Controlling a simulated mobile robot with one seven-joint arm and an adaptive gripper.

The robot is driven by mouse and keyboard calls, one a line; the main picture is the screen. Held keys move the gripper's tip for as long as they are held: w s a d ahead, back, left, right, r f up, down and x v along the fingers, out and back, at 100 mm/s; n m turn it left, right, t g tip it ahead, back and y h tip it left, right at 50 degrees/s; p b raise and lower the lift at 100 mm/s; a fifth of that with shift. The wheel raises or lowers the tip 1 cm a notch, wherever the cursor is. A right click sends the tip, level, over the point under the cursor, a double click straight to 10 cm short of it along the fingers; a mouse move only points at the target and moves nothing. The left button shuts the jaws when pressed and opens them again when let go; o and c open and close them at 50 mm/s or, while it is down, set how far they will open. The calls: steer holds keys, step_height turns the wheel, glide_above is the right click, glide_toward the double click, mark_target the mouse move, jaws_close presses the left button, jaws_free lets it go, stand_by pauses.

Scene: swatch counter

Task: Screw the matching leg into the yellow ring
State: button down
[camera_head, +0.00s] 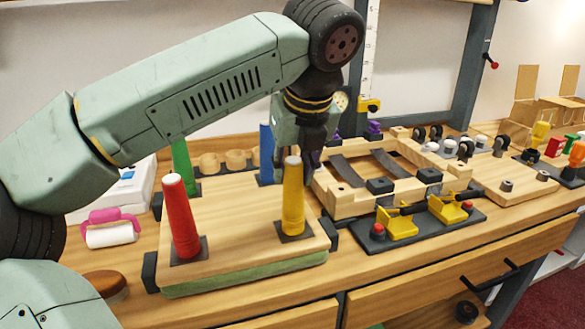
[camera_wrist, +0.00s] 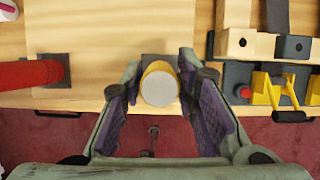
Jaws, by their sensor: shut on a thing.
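A yellow leg (camera_head: 293,200) with a pale top stands upright on a dark square plate at the near right corner of a wooden board (camera_head: 240,239). My gripper (camera_head: 308,150) is at the leg's upper part, partly hidden behind it. In the wrist view the leg (camera_wrist: 159,84) stands between the two purple-padded fingers of my gripper (camera_wrist: 160,75), which is shut on it. A red leg (camera_head: 181,217), a green leg (camera_head: 182,158) and a blue leg (camera_head: 267,155) stand upright at the other corners. No yellow ring can be made out at the yellow leg's foot.
Right of the board are a wooden frame (camera_head: 345,203) and a dark base with yellow clamps (camera_head: 398,224). A pink-handled roller (camera_head: 110,232) and a brown brush (camera_head: 106,286) lie to the left. The counter's front edge is close to the board.

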steer(key=m+h, duration=0.2)
steer(key=m, duration=0.3)
steer(key=shift+m, duration=0.3)
steer(key=c, duration=1.2)
jaws_free()
steer(key=shift+o, duration=0.6)
steer(key=shift+o, duration=1.2)
steer(key=shift+r, duration=0.1)
steer(key=shift+r+p, duration=2.25)
steer(key=shift+r, duration=0.75)
steer(key=shift+f, duration=0.1)
